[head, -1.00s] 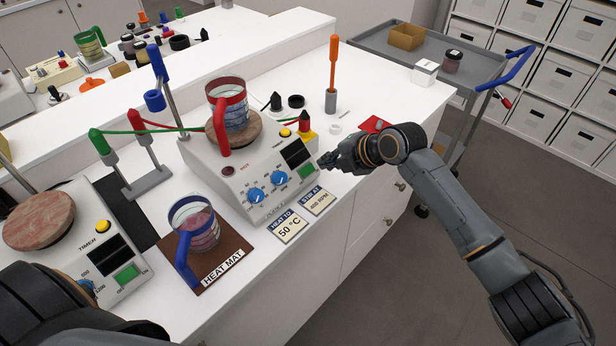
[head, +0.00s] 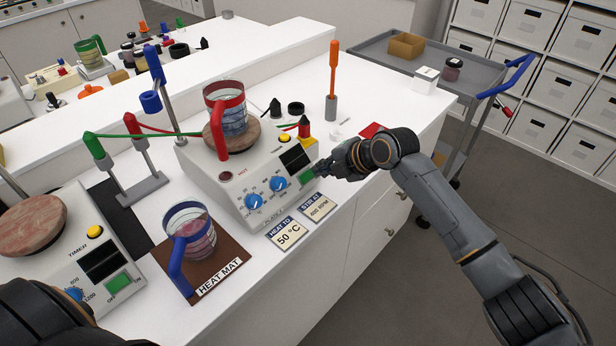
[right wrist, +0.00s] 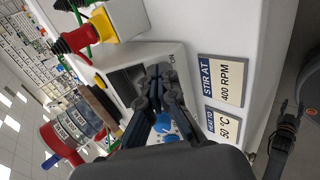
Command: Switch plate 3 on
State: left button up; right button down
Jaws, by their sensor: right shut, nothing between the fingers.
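The white hotplate (head: 232,185) in the middle of the bench has a front label I can only partly read. Its green rocker switch (head: 307,175) sits at the right end of the front panel, below a dark display (head: 295,156). Two blue knobs (head: 278,184) are left of the switch. My right gripper (head: 317,171) is shut and empty, its fingertips right at the switch; I cannot tell whether they touch it. In the right wrist view the shut fingers (right wrist: 157,88) cover the switch. My left gripper is out of view; only part of my left arm shows.
A red-handled beaker (head: 226,108) stands on the hotplate's top. A blue-handled beaker (head: 191,238) stands on the brown heat mat (head: 228,270). A second hotplate (head: 70,255) is at left. Cards (head: 287,234) lie in front. A grey cart (head: 463,88) stands beyond the bench.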

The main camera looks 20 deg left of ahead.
jog(key=shift+w+a+f+b, duration=0.1)
jog(key=shift+a+f+b, duration=0.1)
jog(key=shift+b, duration=0.1)
jog(key=p+v, duration=0.2)
jog(key=shift+d+r, duration=0.2)
jog(key=shift+r, duration=0.15)
jog(key=p+v, duration=0.1)
jog(key=v, duration=1.2)
jog(key=shift+d, duration=0.15)
